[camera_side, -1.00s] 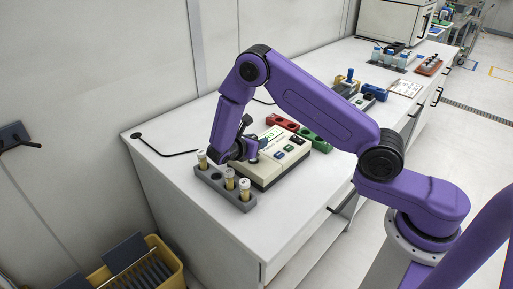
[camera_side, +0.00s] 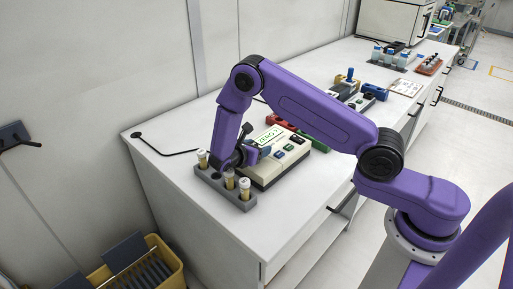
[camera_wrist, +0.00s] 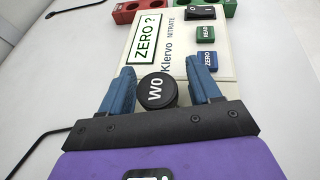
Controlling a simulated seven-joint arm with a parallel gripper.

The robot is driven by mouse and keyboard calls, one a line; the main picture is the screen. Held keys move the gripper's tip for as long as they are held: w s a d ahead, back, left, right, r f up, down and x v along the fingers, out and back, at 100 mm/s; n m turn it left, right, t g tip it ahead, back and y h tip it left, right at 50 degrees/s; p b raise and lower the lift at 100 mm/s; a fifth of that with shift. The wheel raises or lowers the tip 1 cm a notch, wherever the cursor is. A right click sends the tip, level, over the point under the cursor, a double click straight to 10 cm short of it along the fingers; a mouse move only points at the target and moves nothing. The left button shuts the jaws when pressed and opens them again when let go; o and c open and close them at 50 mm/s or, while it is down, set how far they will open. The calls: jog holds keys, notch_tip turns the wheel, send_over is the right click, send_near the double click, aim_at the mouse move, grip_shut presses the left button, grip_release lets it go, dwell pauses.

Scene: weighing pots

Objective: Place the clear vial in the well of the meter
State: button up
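A vial with a round black cap marked W0 (camera_wrist: 156,91) is between the two blue fingers of my gripper (camera_wrist: 161,88) in the wrist view. The cap looks close to both fingers, but I cannot tell whether they press on it. The vial's body is hidden below the cap. The meter (camera_wrist: 188,62) lies beyond, its display (camera_wrist: 149,39) reading "ZERO ?". I do not see its well. In the side view my gripper (camera_side: 238,158) is at the meter's (camera_side: 270,171) left end, near the grey rack (camera_side: 235,198). The liquid's colour is hidden.
The grey rack holds tan vials with white caps, such as one (camera_side: 245,188) at its near end. A red block (camera_side: 281,122) and a green block (camera_side: 314,140) lie behind the meter. The table front is clear.

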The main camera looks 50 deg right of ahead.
jog(key=shift+r, duration=0.1)
jog(key=shift+a+r, duration=0.15)
jog(key=shift+a, duration=0.05)
jog(key=s+a+r+m+y, duration=0.1)
jog(key=s+a+r, duration=0.2)
jog(key=a+r, duration=0.25)
jog(key=s+a+r+m+y, duration=0.1)
jog(key=s+a+r+y, duration=0.1)
jog(key=s+a+r, duration=0.3)
jog(key=s+r+m+y, duration=0.2)
jog(key=s+y, duration=0.1)
jog(key=s, duration=0.6)
jog(key=s+d+r+m+g+y, duration=0.1)
jog(key=s+y, duration=0.3)
jog(key=s, duration=0.5)
jog(key=s+d+r+m+g+y, duration=0.1)
jog(key=s+r+m+y, duration=0.1)
jog(key=s, duration=0.7)
jog(key=shift+r+m+y, duration=0.3)
jog(key=shift+r+y, duration=0.4)
jog(key=shift+y, duration=0.2)
